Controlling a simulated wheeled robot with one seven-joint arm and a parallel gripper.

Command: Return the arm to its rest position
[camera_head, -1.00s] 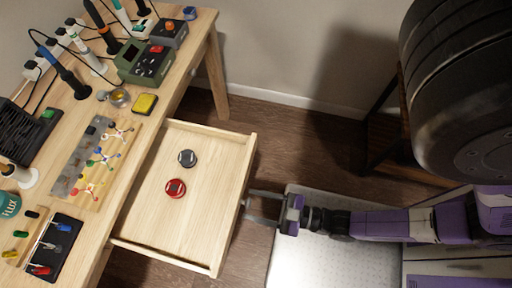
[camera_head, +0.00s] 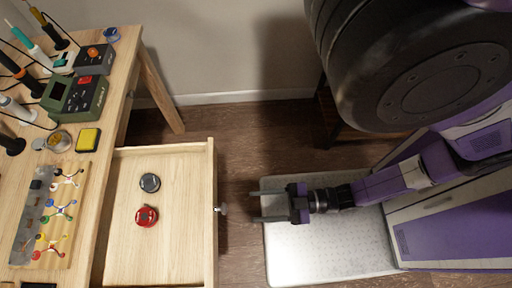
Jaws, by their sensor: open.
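My gripper (camera_head: 268,206) is open and empty, its two grey fingers pointing left. It is to the right of the open drawer (camera_head: 185,250), apart from the drawer's knob (camera_head: 220,209), with a strip of dark floor between them. My purple arm reaches back to the right toward my body. In the drawer lie a dark grey round object (camera_head: 149,182) and a red round object (camera_head: 146,216).
The wooden workbench (camera_head: 88,215) stands at the left with soldering tools, a green meter (camera_head: 72,93) and a yellow sponge block (camera_head: 88,140). Bare floor (camera_head: 240,135) lies toward the wall.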

